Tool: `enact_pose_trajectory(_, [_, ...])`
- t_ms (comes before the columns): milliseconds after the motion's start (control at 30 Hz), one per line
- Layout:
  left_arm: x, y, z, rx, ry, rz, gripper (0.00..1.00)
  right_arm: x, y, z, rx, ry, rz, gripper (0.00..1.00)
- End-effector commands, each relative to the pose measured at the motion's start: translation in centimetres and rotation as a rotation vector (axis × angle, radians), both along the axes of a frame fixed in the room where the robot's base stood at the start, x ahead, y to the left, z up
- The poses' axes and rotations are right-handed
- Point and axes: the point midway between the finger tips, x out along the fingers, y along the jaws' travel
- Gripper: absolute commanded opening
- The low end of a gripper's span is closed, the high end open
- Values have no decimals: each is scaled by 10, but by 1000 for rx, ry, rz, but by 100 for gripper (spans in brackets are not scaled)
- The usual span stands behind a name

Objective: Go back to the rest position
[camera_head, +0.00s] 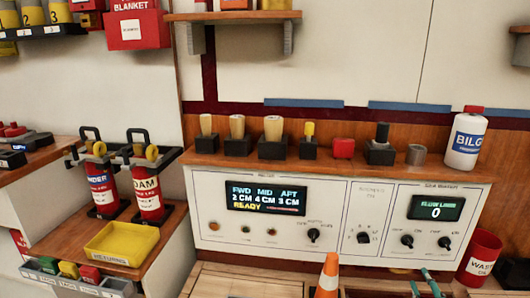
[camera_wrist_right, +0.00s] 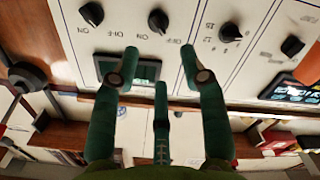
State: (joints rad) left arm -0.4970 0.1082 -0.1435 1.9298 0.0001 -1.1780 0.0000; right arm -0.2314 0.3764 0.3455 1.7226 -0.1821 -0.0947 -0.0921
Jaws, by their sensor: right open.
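My right gripper (camera_head: 428,280) shows at the bottom edge of the head view, with only its teal fingertips in sight, in front of the lower right of the white control panel (camera_head: 335,240). In the right wrist view, my right gripper (camera_wrist_right: 160,60) has its fingers spread wide with nothing between them. The panel (camera_wrist_right: 190,50) appears upside down there, with several black knobs beyond the fingertips. A small screen (camera_wrist_right: 112,68) is partly hidden behind one finger. My left gripper is not in view.
An orange cone (camera_head: 328,275) stands left of my right gripper, and a red bin (camera_head: 480,258) stands to its right. A wooden shelf (camera_head: 300,168) above the panel holds several small items and a white bottle (camera_head: 466,140). A yellow tray (camera_head: 121,243) and two extinguishers (camera_head: 147,190) are at left.

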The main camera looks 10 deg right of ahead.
Motion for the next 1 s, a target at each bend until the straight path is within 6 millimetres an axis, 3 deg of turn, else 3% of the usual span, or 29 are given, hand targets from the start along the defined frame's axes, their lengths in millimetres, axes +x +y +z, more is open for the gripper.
enact_pose_trajectory(167, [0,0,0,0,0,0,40,-21,56,-47,155,196,-23,44])
enact_pose_trajectory(300, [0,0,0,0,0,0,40,-63,125,-89,325,437,-46,44])
enact_pose_trajectory(400, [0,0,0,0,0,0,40,-98,165,-107,414,591,-57,44])
enact_pose_trajectory(600, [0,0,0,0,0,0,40,-152,220,-119,524,803,-64,44])
enact_pose_trajectory(1000, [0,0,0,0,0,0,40,-239,288,-112,645,1105,-55,44])
